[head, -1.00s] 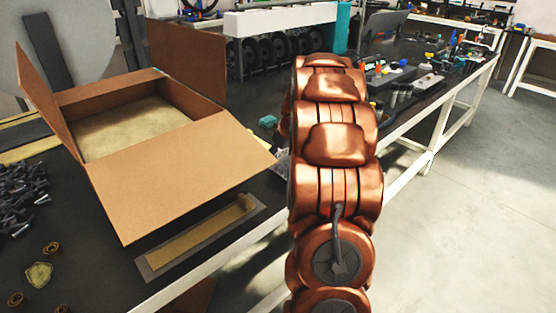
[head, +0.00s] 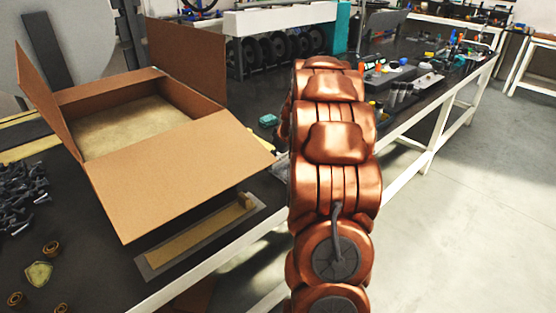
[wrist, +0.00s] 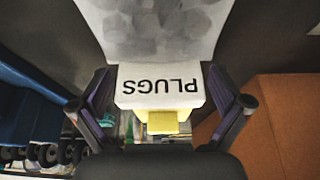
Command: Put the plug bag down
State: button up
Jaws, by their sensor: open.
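The plug bag (wrist: 160,85) shows in the wrist view, with a white label reading PLUGS upside down and a clear grey part above it. A small yellow piece (wrist: 162,122) is at the label's lower edge. My gripper (wrist: 160,102) is open, with one dark finger on each side of the label. Gaps show between the fingers and the label. In the head view my copper arm hides the gripper and most or all of the bag. I cannot tell what the bag rests on.
An open cardboard box (head: 190,165) stands on the dark table (head: 100,270), left of my arm. A flat tray (head: 200,238) lies before it. Bolts (head: 20,195) and small rolls (head: 50,248) are at the left.

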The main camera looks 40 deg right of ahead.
jog(key=shift+r, duration=0.1)
jog(key=v, duration=1.2)
jog(key=shift+s, duration=0.1)
